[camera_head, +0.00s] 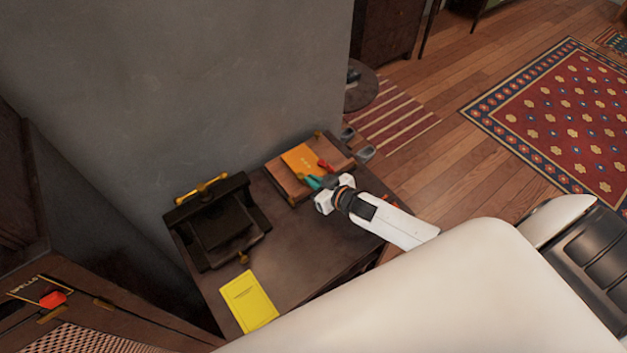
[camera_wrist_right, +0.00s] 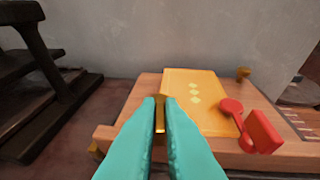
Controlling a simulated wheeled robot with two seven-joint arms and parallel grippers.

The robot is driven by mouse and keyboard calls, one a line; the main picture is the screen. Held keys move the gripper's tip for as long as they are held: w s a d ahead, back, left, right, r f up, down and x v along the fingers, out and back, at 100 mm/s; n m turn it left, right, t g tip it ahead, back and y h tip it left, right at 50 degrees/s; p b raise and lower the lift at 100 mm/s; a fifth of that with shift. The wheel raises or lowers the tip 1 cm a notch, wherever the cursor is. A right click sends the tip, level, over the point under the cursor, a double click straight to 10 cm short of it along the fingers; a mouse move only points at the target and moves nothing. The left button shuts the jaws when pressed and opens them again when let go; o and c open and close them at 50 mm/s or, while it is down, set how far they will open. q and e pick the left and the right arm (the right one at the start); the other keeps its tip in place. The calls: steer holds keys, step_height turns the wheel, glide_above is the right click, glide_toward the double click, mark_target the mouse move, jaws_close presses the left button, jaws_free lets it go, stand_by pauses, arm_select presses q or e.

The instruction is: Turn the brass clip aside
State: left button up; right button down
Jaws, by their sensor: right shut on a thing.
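The brass clip (camera_wrist_right: 160,116) shows as a narrow upright strip between my right gripper's teal fingertips, at the near edge of an orange card (camera_wrist_right: 198,98). My right gripper (camera_wrist_right: 160,103) is shut on it; the fingers hide its sides and lower part. The card lies on a wooden board (camera_wrist_right: 142,95). In the head view, my right gripper (camera_head: 314,183) reaches in from the right to the near edge of the orange card (camera_head: 300,160), and the clip cannot be made out there. My left gripper is not in view.
A red piece (camera_wrist_right: 262,131) with a round knob stands right of the fingers on the board. A dark wooden stand (camera_head: 225,222) is on the table's left, and a yellow booklet (camera_head: 249,301) lies in front. The table (camera_head: 290,250) is bare between them.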

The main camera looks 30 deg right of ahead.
steer(key=n+y, duration=0.1)
steer(key=n+g+y, duration=0.1)
steer(key=shift+w+d+f+n+y+b, duration=0.1)
steer(key=shift+w+d+n+y+b, duration=0.1)
steer(key=shift+d+n+y+b, duration=0.15)
steer(key=n+g+y+b, duration=0.2)
steer(key=n+y, duration=0.1)
steer(key=shift+w+d+n+g+b, duration=0.2)
steer(key=shift+n+g+b, duration=0.1)
steer(key=shift+b, duration=0.1)
steer(key=n+g+y+b, duration=0.1)
steer(key=n+g+b, duration=0.2)
steer(key=b, duration=0.1)
steer(key=n+g+y+b, duration=0.2)
steer(key=n+g+b, duration=0.1)
steer(key=b, duration=0.1)
steer(key=w+n+g+y+b, duration=0.1)
steer(key=n+g+b, duration=0.2)
steer(key=b, duration=0.1)
steer(key=shift+f+g, duration=0.2)
steer(key=shift+g, duration=0.1)
steer(key=shift+r+n+g+b, duration=0.25)
steer(key=shift+n+g+b, duration=0.5)
steer(key=shift+g+b, duration=0.35)
steer(key=c, duration=1.6)
jaws_free()
steer(key=shift+a, duration=0.1)
steer(key=shift+o, duration=0.2)
